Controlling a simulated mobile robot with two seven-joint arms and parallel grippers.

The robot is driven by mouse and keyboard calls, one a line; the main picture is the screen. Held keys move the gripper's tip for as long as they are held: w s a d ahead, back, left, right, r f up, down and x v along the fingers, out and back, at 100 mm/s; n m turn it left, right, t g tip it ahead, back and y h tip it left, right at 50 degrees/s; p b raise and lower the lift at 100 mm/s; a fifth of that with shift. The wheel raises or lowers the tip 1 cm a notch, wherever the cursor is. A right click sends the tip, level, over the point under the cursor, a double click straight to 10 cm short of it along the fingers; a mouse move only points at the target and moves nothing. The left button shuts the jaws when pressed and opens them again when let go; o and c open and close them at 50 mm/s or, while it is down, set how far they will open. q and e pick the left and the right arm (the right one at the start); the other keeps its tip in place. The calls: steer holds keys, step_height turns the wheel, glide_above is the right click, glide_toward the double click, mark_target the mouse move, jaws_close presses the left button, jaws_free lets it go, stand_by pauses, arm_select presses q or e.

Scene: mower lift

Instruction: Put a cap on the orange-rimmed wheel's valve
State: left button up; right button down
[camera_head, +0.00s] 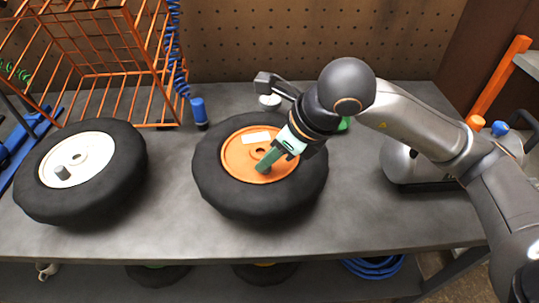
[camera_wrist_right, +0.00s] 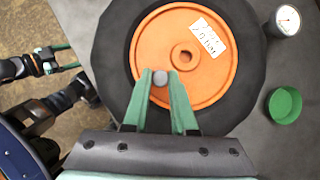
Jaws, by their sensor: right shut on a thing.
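The orange-rimmed wheel (camera_head: 230,160) lies flat on the grey bench, with a white label on its rim; it also fills the middle of the right wrist view (camera_wrist_right: 215,75). My right gripper (camera_head: 266,164) reaches down over the rim. Its green fingers are shut on a small grey cap (camera_wrist_right: 160,77), near the rim's edge, beside the hub hole. The valve is hidden under the cap and fingers. I cannot tell whether the cap touches it. My left gripper (camera_wrist_right: 73,56) shows at the left of the right wrist view, its green fingers apart and empty, away from the wheel.
A white-rimmed wheel (camera_head: 97,153) with a grey stub lies at left. A green dish (camera_wrist_right: 284,105) and a round gauge (camera_wrist_right: 288,19) lie beside the orange-rimmed wheel. The bench front is clear.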

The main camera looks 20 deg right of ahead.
steer(key=shift+f, duration=0.15)
steer(key=c, duration=0.6)
jaws_free()
steer(key=shift+c, duration=0.2)
steer(key=shift+o, duration=0.3)
steer(key=shift+o, duration=1.3)
steer(key=shift+r+p, duration=2.2)
steer(key=shift+r, duration=1.6)
